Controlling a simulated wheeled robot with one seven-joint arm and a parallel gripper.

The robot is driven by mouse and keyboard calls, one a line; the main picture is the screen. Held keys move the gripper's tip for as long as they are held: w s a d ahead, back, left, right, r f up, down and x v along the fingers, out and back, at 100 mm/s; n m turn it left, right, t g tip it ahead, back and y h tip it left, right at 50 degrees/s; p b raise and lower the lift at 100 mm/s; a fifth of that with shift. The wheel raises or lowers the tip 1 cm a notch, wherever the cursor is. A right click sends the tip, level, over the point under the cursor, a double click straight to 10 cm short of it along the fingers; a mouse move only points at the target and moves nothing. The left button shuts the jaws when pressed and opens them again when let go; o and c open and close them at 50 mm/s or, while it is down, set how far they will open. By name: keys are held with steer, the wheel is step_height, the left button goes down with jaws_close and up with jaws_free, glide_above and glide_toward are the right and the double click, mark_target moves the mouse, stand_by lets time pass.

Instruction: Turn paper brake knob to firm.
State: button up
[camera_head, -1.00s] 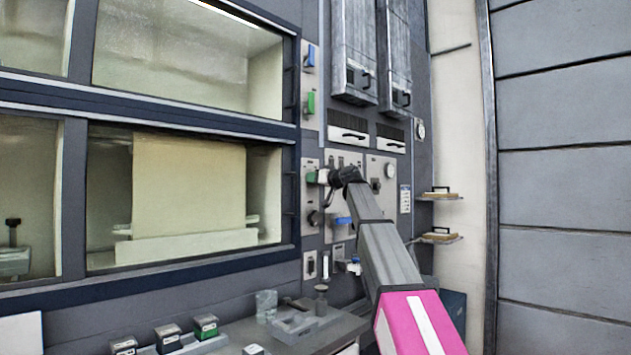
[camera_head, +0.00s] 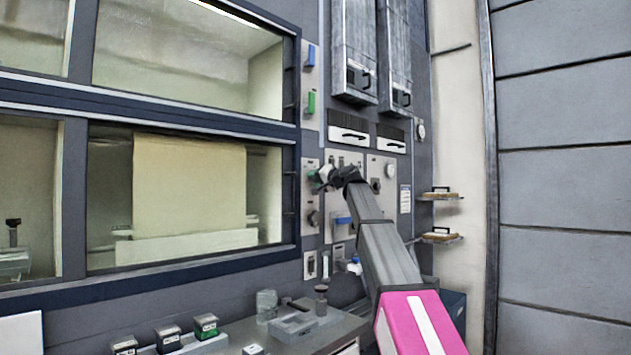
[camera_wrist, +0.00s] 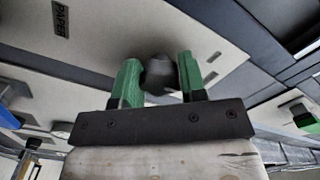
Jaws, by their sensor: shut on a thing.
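The paper brake knob (camera_wrist: 158,74) is a dark round knob on a pale panel (camera_wrist: 100,45) marked "PAPER" in the wrist view. My gripper (camera_wrist: 156,78) has its two green fingers on either side of the knob, shut on it. In the head view my gripper (camera_head: 322,176) is at the control panel beside the window, and it and my arm hide the knob there. The knob's pointer and the firm mark cannot be made out.
A blue handle (camera_head: 342,220) sits just below my gripper, and green (camera_head: 311,103) and blue (camera_head: 310,56) handles are above. A workbench (camera_head: 335,330) with small boxes (camera_head: 205,326) stands below. A large window (camera_head: 190,190) is at the left.

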steer(key=m, duration=0.4)
steer(key=shift+m, duration=0.3)
steer(key=m, duration=0.4)
steer(key=shift+m, duration=0.4)
steer(key=o, duration=0.9)
steer(key=shift+d, duration=0.1)
steer(key=v, duration=1)
steer(key=shift+s+d+r, duration=0.1)
steer(key=shift+s+d, duration=0.15)
